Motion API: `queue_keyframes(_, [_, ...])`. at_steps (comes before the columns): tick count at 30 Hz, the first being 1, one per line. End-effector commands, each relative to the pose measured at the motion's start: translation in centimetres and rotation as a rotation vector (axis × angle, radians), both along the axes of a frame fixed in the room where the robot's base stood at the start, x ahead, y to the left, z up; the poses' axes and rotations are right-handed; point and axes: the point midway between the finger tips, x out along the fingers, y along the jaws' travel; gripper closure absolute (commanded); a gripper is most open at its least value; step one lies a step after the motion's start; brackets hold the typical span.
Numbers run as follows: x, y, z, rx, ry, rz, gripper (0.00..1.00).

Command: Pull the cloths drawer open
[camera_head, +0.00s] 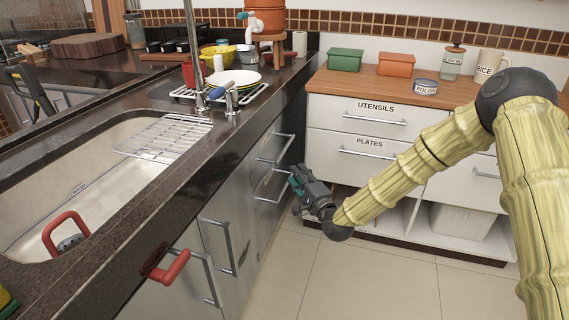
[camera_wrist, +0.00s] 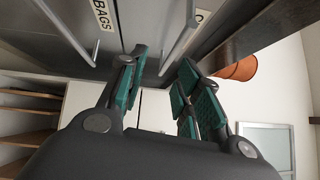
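The cloths drawer appears to be the top drawer (camera_head: 277,137) under the dark counter. In the wrist view its front (camera_wrist: 165,15) carries a cut-off label starting with "C". Its bar handle (camera_wrist: 181,45) runs down the picture toward the space between my fingertips. My gripper (camera_head: 298,180) is open, its teal-padded fingers apart, close to the grey drawer fronts. In the wrist view the gripper (camera_wrist: 163,68) has one finger on each side of the handle's lower end. I cannot tell whether they touch it. The drawer looks shut.
A drawer marked BAGS (camera_wrist: 103,15) adjoins it, with its own handle (camera_wrist: 66,32). The dark counter edge (camera_wrist: 245,38) is close to the right finger. A white cabinet with UTENSILS (camera_head: 376,109) and PLATES drawers stands behind my arm. The tiled floor (camera_head: 350,280) is clear.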

Motion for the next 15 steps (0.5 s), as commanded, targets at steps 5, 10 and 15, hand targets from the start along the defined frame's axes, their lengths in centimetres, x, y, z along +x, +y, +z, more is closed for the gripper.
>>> queue_keyframes(5, [1.4, 0.0, 1.6, 0.065, -0.037, 0.002, 0.66])
queue_keyframes(10, [2.6, 0.6, 2.0, 0.069, -0.041, 0.003, 0.66])
queue_keyframes(15, [5.0, 1.8, 2.3, 0.066, -0.041, 0.002, 0.66])
